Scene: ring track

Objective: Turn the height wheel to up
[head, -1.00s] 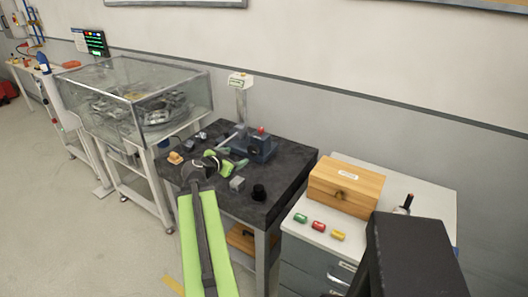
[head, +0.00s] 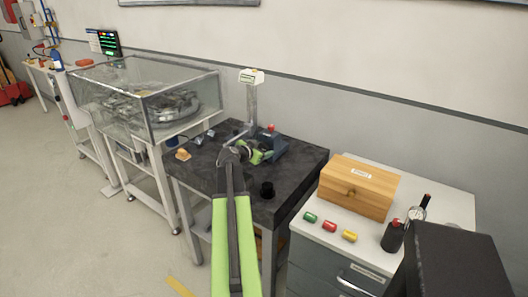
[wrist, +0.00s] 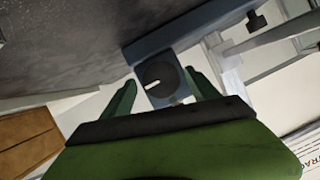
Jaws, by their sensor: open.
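A blue device (head: 277,150) with a red knob on top stands on the dark table. In the wrist view, its blue housing (wrist: 178,50) carries a round black wheel (wrist: 160,84) with a white pointer mark, which points left in that picture. I take this to be the height wheel; no label on it is readable. My gripper (wrist: 160,79) is open with its green fingers on either side of the wheel. I cannot tell whether they touch it. In the head view, my gripper (head: 257,152) is at the front of the device and hides the wheel.
A grey post with a small display (head: 251,77) rises behind the device. A glass case (head: 150,95) is left; a wooden box (head: 358,187) is right.

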